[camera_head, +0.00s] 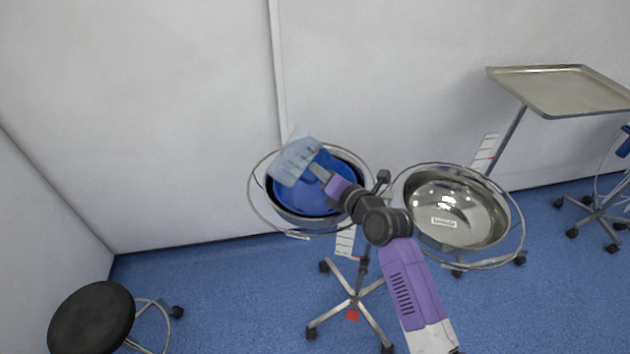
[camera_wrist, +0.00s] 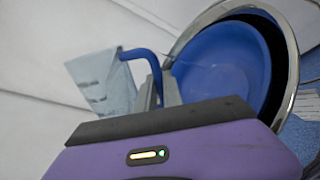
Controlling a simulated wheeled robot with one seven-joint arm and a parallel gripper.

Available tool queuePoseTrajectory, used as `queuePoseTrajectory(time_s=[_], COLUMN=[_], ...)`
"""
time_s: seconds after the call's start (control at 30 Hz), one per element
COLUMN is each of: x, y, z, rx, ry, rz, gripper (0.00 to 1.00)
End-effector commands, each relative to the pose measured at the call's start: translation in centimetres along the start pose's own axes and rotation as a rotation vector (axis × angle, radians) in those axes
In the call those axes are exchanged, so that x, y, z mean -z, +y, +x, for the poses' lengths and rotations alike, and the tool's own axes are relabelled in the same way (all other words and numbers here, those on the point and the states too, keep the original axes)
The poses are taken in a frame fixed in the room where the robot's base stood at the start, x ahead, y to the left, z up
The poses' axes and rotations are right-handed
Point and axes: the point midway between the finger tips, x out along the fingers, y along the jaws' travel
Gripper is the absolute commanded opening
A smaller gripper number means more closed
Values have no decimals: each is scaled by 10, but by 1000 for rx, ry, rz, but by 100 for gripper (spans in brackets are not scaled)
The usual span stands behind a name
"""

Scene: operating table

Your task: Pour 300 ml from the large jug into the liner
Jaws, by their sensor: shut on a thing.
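The large jug (camera_head: 294,158) is clear with graduation marks and is tilted over the left bowl of a double basin stand. It also shows in the wrist view (camera_wrist: 100,84), with its blue handle (camera_wrist: 143,56) running to my gripper. My gripper (camera_head: 322,172) is shut on that handle above the bowl; its fingers show in the wrist view (camera_wrist: 160,92). The blue liner (camera_head: 305,195) lines the left bowl, and its inside shows in the wrist view (camera_wrist: 220,75). The jug and my gripper hide part of it. I cannot tell how much liquid is in the jug or liner.
A steel bowl (camera_head: 455,207) with a white label sits in the ring to the right. A steel tray table (camera_head: 560,92) stands at the back right. A black stool (camera_head: 92,318) is at the lower left. The wall is close behind the basins.

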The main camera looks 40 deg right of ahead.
Motion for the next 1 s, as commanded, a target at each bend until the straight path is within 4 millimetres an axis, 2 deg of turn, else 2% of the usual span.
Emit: queuePoseTrajectory(time_s=[1.0], x=[1], y=[2], z=[-1], rx=[-5], ry=[12], rz=[42], gripper=[0])
